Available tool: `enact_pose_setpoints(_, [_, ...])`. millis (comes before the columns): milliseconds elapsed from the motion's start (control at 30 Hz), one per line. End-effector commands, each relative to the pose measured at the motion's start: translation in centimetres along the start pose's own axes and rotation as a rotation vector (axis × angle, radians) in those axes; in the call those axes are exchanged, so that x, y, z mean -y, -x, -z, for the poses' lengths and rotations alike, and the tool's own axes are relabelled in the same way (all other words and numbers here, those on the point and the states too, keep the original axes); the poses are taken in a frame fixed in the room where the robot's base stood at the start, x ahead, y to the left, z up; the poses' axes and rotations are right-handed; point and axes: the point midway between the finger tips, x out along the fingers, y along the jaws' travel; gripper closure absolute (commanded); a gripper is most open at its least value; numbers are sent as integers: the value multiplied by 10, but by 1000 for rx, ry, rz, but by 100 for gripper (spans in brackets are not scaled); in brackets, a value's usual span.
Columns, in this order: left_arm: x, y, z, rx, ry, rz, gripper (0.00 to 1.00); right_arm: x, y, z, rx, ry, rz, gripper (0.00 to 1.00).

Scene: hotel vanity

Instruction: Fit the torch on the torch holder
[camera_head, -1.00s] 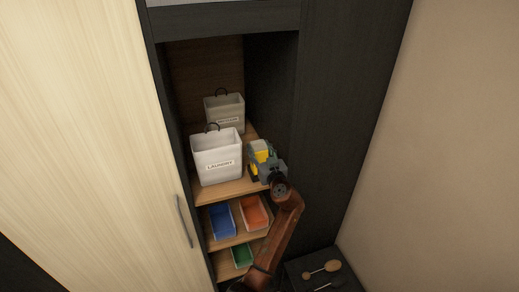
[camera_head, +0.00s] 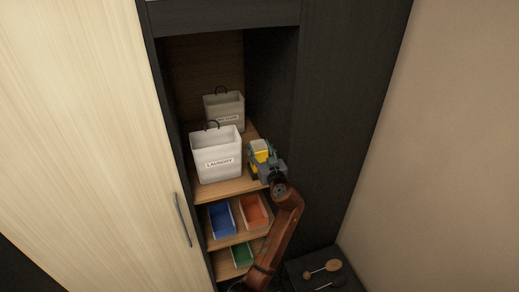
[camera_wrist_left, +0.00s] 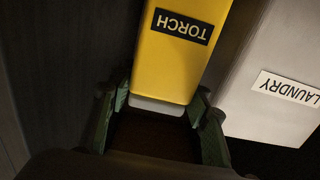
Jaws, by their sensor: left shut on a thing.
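A yellow box-shaped body with a dark label reading TORCH (camera_wrist_left: 182,42), upside down in the left wrist view, shows in the head view (camera_head: 261,157) on the right side of the upper shelf, with a pale top. My left gripper (camera_head: 267,166) is at its near side. My right gripper is not in view.
A white laundry basket (camera_head: 217,165) stands close left of the yellow body, with a second basket (camera_head: 225,108) behind. Lower shelves hold blue (camera_head: 222,219), orange (camera_head: 254,211) and green (camera_head: 241,255) bins. The dark cabinet wall (camera_head: 330,130) is close on the right.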

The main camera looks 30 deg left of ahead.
Motion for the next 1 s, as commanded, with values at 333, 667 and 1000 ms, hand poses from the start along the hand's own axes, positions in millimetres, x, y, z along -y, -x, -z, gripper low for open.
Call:
enact_pose_setpoints(333, [0, 0, -3, 2, -1, 0, 100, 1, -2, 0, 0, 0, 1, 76])
enact_pose_setpoints(667, [0, 0, -3, 2, -1, 0, 38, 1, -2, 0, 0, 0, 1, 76])
enact_pose_setpoints(1000, [0, 2, -4, 3, -1, 0, 36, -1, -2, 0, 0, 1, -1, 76])
